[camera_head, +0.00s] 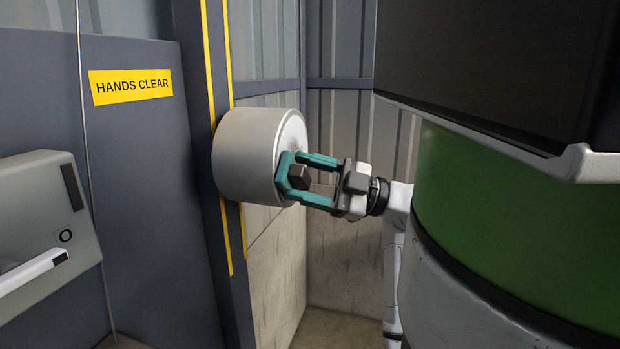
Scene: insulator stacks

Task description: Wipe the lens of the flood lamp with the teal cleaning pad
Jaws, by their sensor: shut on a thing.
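The flood lamp (246,157) is a pale grey drum on the dark post, with its round face turned right toward my gripper. Its lens (293,130) shows only as a narrow, steeply angled face, partly hidden by the pad and fingers. My gripper (303,179) has teal fingers and is shut on the dark block of the cleaning pad. The teal cleaning pad (283,176) is at the lens's lower part, in front of the fingertips. It looks touching or very close; I cannot tell which.
The dark post (205,120) has yellow stripes. A yellow HANDS CLEAR sign (130,86) is on the panel at left. A grey box with a white handle (45,235) stands at lower left, beside a thin vertical cable (83,130). Corrugated wall and a low block wall (275,265) lie behind.

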